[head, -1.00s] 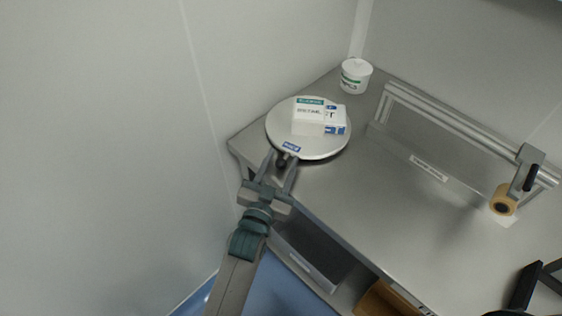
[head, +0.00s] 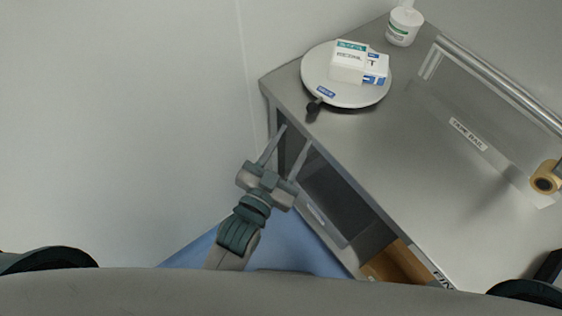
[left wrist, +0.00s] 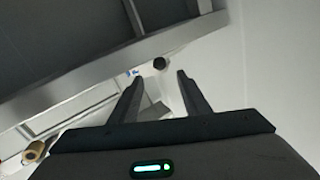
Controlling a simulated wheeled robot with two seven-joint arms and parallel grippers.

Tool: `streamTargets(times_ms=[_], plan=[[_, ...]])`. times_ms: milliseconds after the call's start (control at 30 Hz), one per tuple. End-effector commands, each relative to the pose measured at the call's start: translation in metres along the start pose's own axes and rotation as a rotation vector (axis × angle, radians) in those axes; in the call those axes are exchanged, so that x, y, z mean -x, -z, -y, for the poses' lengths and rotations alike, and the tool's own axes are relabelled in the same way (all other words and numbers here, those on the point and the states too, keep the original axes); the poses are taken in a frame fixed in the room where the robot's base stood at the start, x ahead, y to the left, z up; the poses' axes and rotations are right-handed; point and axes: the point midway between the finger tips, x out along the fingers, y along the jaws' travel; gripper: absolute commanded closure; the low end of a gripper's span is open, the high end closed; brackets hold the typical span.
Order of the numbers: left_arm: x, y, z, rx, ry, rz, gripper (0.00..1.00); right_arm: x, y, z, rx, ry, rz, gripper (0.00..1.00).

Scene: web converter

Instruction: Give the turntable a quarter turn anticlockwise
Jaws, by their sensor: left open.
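The turntable (head: 318,70) is a pale round disc on the steel table's far left corner. A dark knob (head: 314,108) sticks out at its near-left rim, beside a small blue label. Two white boxes stand on the disc, one with a green band (head: 349,62) and one with blue marks (head: 376,68). My left gripper (head: 297,135) is open and empty, short of the knob and off the table's edge. In the left wrist view the knob (left wrist: 159,63) shows just beyond and between the open fingertips (left wrist: 158,79). My right gripper is not in view.
A white tub (head: 404,27) stands behind the turntable. A rail (head: 490,75) with a tape roll (head: 545,177) runs along the right. The steel table top (head: 400,160) is clear in front. Below its edge are an open shelf and a brown box (head: 395,262).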

Motion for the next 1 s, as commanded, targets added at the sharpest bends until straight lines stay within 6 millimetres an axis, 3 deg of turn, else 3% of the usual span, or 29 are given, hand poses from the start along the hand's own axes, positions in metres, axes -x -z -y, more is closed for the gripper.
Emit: streamTargets(times_ms=[100,300,500,767,933,1000], plan=[[0.022,-0.003,-0.001,0.001,-0.001,0.001,0.57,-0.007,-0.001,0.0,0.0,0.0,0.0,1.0],[0.046,-0.002,-0.001,0.001,0.0,0.0,0.57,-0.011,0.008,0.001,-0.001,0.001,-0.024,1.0],[0.054,0.0,0.0,0.0,0.0,-0.001,0.57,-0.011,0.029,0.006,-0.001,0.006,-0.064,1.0],[0.054,0.0,0.0,0.0,0.0,-0.001,0.57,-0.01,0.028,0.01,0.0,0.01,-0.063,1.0],[0.053,0.0,0.001,0.022,-0.006,-0.002,0.98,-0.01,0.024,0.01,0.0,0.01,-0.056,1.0],[0.051,-0.002,0.003,0.06,-0.016,-0.002,1.0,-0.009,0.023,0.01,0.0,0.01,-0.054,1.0]])
